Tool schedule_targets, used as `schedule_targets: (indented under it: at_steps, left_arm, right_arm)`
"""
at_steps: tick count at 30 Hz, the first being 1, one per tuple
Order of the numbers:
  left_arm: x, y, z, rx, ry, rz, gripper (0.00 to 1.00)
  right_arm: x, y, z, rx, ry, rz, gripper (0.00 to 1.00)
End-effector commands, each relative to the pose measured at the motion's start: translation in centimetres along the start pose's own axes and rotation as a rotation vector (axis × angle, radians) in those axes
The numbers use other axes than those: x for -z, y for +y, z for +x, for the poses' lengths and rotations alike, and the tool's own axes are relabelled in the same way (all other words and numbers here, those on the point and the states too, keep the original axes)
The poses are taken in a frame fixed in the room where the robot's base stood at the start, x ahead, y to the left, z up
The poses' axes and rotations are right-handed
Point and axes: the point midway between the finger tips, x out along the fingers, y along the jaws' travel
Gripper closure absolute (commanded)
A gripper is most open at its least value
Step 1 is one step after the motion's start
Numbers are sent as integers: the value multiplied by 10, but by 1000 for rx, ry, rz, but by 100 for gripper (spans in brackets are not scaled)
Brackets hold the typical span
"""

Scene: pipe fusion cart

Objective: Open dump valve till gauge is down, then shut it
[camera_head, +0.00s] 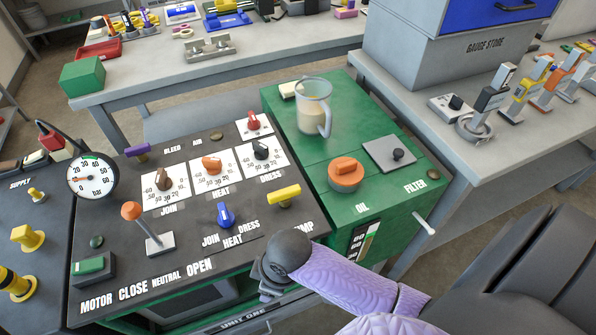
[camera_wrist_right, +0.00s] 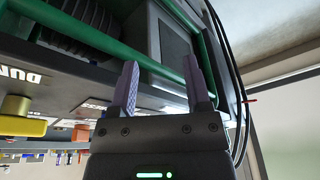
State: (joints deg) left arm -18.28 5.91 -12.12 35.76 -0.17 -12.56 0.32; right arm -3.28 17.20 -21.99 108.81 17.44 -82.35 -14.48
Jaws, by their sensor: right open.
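The dump valve has a yellow bar handle (camera_head: 283,195) on the dark panel, above a label partly hidden by my right arm. A yellow handle also shows at the left edge of the right wrist view (camera_wrist_right: 22,125). The round white gauge (camera_head: 92,177) stands at the panel's left; its red needle points left, and I cannot read the exact value. My right gripper (camera_wrist_right: 163,80) is open and empty, its purple fingers apart near a green rail on the cart. In the head view its fingers are hidden behind my dark wrist, below the dump handle. My left gripper is not in view.
An orange-knobbed lever (camera_head: 131,211), a blue knob (camera_head: 226,215) and several dial knobs sit on the panel. A clear jug (camera_head: 313,108) and an orange oil cap (camera_head: 345,173) are on the green top. The green rail (camera_wrist_right: 95,78) is close to my right fingers.

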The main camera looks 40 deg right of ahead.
Motion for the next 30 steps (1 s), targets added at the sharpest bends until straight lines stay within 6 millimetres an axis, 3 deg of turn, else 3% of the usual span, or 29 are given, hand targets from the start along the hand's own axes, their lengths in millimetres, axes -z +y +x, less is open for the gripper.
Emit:
schedule_targets:
  at_steps: [8,14,20,27,30]
  left_arm:
    - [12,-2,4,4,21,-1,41]
    - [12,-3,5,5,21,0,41]
    - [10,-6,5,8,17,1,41]
    - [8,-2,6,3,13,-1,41]
    - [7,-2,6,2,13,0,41]
  right_arm:
    - [28,7,-17,16,-22,-189,38]
    - [39,25,-33,29,-58,-350,38]
    - [46,77,-59,36,-140,-529,38]
    - [51,160,-120,44,-237,-624,38]
    - [50,176,-137,52,-243,-629,38]
